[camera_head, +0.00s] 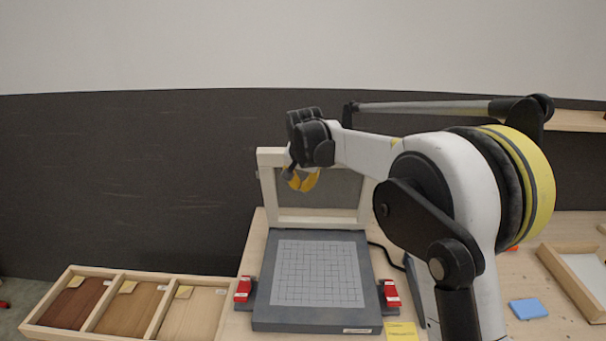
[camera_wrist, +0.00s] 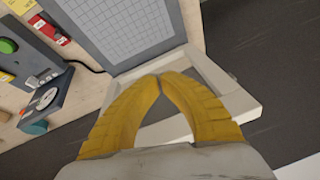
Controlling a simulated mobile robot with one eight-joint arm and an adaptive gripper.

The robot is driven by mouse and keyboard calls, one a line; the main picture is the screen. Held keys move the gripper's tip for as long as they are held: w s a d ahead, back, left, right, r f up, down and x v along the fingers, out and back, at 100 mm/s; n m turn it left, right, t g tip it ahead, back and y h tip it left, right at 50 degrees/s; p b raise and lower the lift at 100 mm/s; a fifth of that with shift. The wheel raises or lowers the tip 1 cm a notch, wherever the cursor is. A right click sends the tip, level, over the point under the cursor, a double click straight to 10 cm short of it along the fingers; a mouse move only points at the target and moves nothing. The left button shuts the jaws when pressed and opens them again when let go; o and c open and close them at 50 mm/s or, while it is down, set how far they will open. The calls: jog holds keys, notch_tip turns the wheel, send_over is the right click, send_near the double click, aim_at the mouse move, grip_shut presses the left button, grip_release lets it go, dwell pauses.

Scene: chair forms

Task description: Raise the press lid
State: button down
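The press has a dark grey base with a gridded plate (camera_head: 318,272), which also shows at the top of the wrist view (camera_wrist: 130,25). Its lid, a pale wooden frame (camera_head: 318,218), stands upright at the back edge of the base. The frame also shows in the wrist view (camera_wrist: 222,88). My gripper (camera_head: 301,183) is at the upper left of the frame's opening, with its yellow fingers overlapping the frame in view. In the wrist view the fingertips (camera_wrist: 160,77) meet, and I see nothing between them. Contact with the frame cannot be told.
Red clamps (camera_head: 243,289) (camera_head: 390,293) flank the base. A three-part wooden tray (camera_head: 118,276) stands at left. A blue block (camera_head: 528,309) and a wooden tray (camera_head: 552,268) lie at right. A control box with a green button (camera_wrist: 8,46) is beside the press.

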jog(key=shift+s+a+f, duration=0.25)
jog(key=shift+s+f, duration=0.3)
jog(key=shift+s, duration=0.3)
jog(key=shift+r, duration=0.1)
dwell(0.9)
